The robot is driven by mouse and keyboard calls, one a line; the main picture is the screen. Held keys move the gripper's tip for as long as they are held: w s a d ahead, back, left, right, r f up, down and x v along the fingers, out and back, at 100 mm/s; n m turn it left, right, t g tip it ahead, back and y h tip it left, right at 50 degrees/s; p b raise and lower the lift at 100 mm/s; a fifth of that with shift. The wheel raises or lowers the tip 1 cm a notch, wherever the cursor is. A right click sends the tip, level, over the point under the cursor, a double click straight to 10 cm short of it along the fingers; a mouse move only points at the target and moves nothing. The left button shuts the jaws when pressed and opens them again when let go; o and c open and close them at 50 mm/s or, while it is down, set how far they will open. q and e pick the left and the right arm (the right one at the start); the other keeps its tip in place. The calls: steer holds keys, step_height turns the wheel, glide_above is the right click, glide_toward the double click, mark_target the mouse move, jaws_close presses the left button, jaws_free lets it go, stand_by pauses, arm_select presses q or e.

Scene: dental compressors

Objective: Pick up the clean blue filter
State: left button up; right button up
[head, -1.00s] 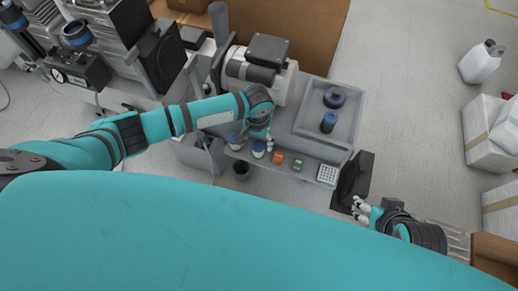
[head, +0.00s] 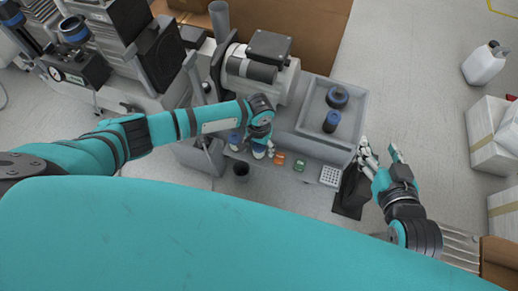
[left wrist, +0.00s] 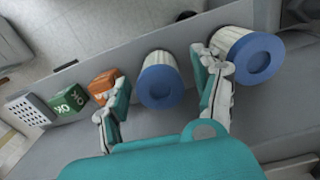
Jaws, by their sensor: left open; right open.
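Two filters with blue caps and white pleated sides stand on the bench ledge. In the left wrist view one filter (left wrist: 160,82) is between the spread fingers of my left gripper (left wrist: 158,95), and the other filter (left wrist: 252,56) is just right of the right finger. I cannot tell which is the clean one. In the head view my left gripper (head: 264,142) is over the ledge and partly covers one filter (head: 258,154); the other filter (head: 235,137) is to its left. My right gripper (head: 379,156) is open and empty, right of the bench.
An orange block (head: 280,158), a green block (head: 299,165) and a white perforated block (head: 329,176) stand along the ledge. A grey tray (head: 309,104) holds blue-and-dark parts. A compressor motor (head: 258,70) stands behind. A dark bin (head: 241,169) is in front.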

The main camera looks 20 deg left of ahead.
arm_select(q)
steer(key=c, duration=1.2)
steer(key=shift+o, duration=0.2)
steer(key=shift+r, duration=0.1)
